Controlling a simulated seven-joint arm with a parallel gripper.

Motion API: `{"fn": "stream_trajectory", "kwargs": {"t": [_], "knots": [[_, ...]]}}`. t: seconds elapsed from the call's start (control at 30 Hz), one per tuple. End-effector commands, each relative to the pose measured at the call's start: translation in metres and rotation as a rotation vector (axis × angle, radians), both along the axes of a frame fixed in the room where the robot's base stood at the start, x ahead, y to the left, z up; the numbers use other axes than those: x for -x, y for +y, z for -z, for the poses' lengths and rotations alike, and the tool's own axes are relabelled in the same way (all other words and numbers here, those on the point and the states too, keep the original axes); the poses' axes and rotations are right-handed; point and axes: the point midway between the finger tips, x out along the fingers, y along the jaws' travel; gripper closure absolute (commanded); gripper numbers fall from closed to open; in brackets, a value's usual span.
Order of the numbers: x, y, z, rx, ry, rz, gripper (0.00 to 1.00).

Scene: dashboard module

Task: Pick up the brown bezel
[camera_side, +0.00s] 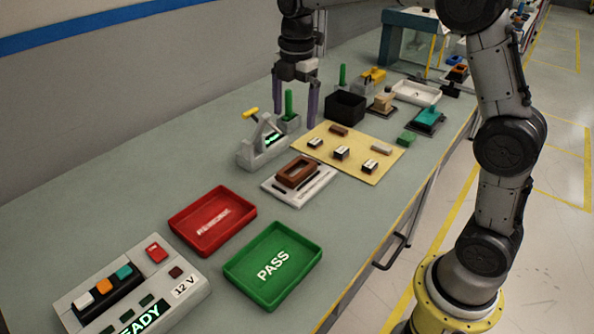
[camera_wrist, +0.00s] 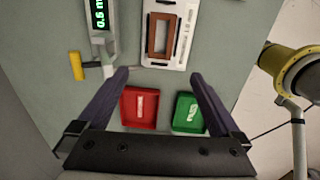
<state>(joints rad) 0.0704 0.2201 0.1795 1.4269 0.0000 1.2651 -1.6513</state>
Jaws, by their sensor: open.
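The brown bezel (camera_side: 297,172) is a rectangular frame with an open middle. It sits on a white plate (camera_side: 318,185) on the grey-green bench. In the wrist view the bezel (camera_wrist: 160,36) is at the top centre on the white plate (camera_wrist: 178,59), beyond my fingertips. My gripper (camera_side: 295,108) is above the bench, behind and up-picture from the bezel, apart from it. Its two purple fingers are spread wide with nothing between them; the gripper also shows in the wrist view (camera_wrist: 157,78).
A grey gauge (camera_side: 264,150) with a green display and yellow lever stands left of the bezel. A red tray (camera_side: 212,221) and green PASS tray (camera_side: 273,265) lie nearer. A yellow mat (camera_side: 345,160) with small parts and a black box (camera_side: 345,107) are to the right.

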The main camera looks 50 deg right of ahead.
Motion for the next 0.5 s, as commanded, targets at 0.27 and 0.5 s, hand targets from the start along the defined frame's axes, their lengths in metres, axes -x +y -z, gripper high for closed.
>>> {"fn": "stream_trajectory", "kwargs": {"t": [0.27,0.5], "knots": [[-0.003,-0.004,0.037,-0.004,0.056,0.009,0.00],[-0.002,-0.003,0.082,-0.004,0.056,0.010,0.00]]}}
